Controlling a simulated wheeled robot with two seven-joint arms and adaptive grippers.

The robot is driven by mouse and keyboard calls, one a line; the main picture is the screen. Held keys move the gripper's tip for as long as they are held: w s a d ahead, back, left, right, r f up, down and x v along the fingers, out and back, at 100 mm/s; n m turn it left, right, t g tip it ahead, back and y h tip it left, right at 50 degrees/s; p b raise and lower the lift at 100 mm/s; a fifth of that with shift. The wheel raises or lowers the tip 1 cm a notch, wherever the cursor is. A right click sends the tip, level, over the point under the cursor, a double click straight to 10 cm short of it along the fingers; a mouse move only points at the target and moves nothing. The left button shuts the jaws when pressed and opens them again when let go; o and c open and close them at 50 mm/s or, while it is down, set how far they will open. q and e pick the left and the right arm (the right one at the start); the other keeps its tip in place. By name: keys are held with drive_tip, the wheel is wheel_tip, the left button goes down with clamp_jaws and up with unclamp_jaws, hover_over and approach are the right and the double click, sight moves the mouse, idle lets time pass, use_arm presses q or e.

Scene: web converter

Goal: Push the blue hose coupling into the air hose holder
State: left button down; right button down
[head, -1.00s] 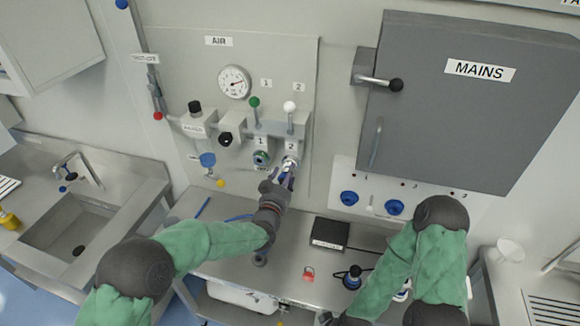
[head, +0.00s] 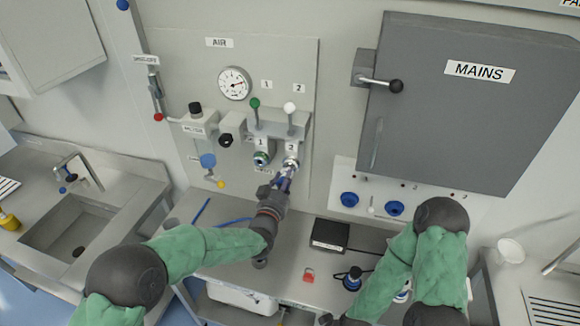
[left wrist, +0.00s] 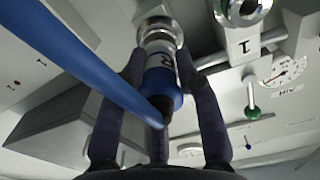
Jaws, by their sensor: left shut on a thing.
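My left gripper (head: 281,182) is shut on the blue hose coupling, just below and in front of the silver fitting under label 2 on the air panel. In the left wrist view the blue hose coupling (left wrist: 163,80) lies between the two dark fingers (left wrist: 165,105). Its front end lines up with a silver ring-shaped fitting (left wrist: 158,32). I cannot tell whether it is seated there. A blue hose (left wrist: 80,60) crosses in front of it. The fitting under label 1 (head: 261,158) is beside it. Only a dark part of my right gripper (head: 326,318) shows at the bottom edge.
Green (head: 254,104) and white (head: 290,106) valve levers stand above the fittings. The gauge (head: 234,83) and regulator (head: 196,128) are to the left. The grey mains cabinet (head: 465,110) is to the right. A black box (head: 330,235) and red padlock (head: 308,275) lie on the steel bench.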

use_arm(q)
drive_tip(key=v, duration=0.6)
idle(0.9)
drive_tip(key=shift+s, duration=0.1)
